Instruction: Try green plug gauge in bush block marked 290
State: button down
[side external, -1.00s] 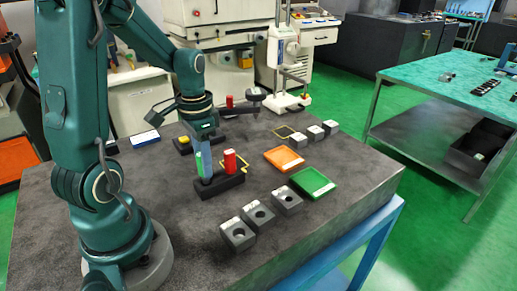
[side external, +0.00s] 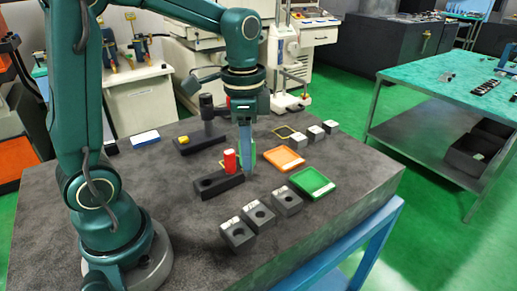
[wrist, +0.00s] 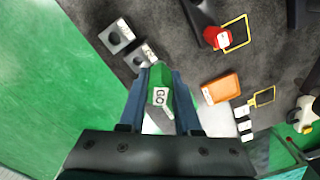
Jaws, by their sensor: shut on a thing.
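The green plug gauge (wrist: 158,92), with a GO label on its end, is between the jaws of my gripper (wrist: 153,108). In the side view my gripper (side external: 246,165) is shut on it in the air, right of the black holder; the fingers hide most of the gauge. Three grey bush blocks (side external: 237,234), (side external: 258,214), (side external: 286,200) stand in a row at the front of the bench. Two labelled blocks also show in the wrist view (wrist: 116,36), (wrist: 141,57). I cannot read which one is marked 290.
A red gauge (side external: 230,162) stands in the black holder (side external: 210,187), beside an empty hole. An orange tray (side external: 284,159) and a green tray (side external: 312,183) lie to the right. Small grey blocks (side external: 314,133) and another dark holder (side external: 203,145) stand farther back.

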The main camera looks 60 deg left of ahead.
jog(key=shift+s+d+f+m, duration=0.1)
jog(key=shift+d+f+m, duration=0.25)
jog(key=shift+d+f, duration=0.6)
jog(key=shift+d+f+m, duration=0.4)
jog(key=shift+d+f, duration=0.2)
jog(key=shift+f, duration=0.55)
jog(key=shift+s+d+f+m, duration=0.1)
jog(key=shift+d+f+m, duration=0.25)
jog(key=shift+d+f, duration=0.6)
jog(key=shift+a+f, duration=0.15)
jog(key=shift+f, duration=1.05)
jog(key=shift+r, duration=0.1)
dwell(0.7)
jog(key=shift+r, duration=2.4)
